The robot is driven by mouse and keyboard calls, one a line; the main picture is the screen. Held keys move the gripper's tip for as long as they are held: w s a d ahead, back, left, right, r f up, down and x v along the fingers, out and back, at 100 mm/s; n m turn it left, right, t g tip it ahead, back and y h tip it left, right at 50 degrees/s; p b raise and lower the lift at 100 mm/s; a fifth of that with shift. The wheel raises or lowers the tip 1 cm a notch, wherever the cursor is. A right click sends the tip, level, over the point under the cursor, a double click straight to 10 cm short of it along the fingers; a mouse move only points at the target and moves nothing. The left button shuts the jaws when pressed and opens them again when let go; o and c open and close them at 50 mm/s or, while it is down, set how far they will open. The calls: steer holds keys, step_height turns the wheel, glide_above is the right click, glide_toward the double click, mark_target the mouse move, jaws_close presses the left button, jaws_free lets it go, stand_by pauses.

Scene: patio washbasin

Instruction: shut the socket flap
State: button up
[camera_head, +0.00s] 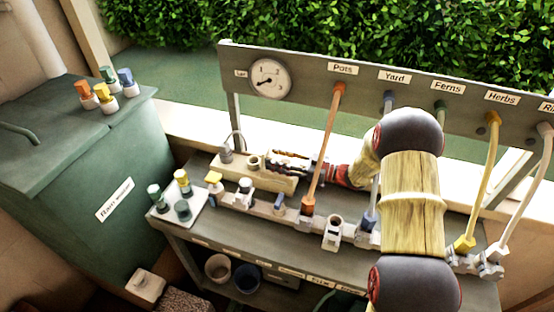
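A pale socket (334,230) stands on the bench's rail right of the orange hose's end. Its round mouth shows from above, with nothing plugged in. A pale piece at its front looks like the lowered flap (330,244), but it is small and hard to make out. My gripper (271,160) points left over the back of the bench, beside a pale block, up and left of the socket. Its two dark fingers look apart, with nothing visible between them. It is clear of the socket. My arm hides part of the rail on the right.
An orange hose (325,150) runs from the labelled board (310,65) to the rail, between my gripper and the socket. Blue, yellow (490,180) and white hoses hang farther right. A green cabinet (100,180) stands left.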

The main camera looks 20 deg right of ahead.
steer(key=shift+c, duration=0.7)
steer(key=c, duration=0.8)
jaws_close()
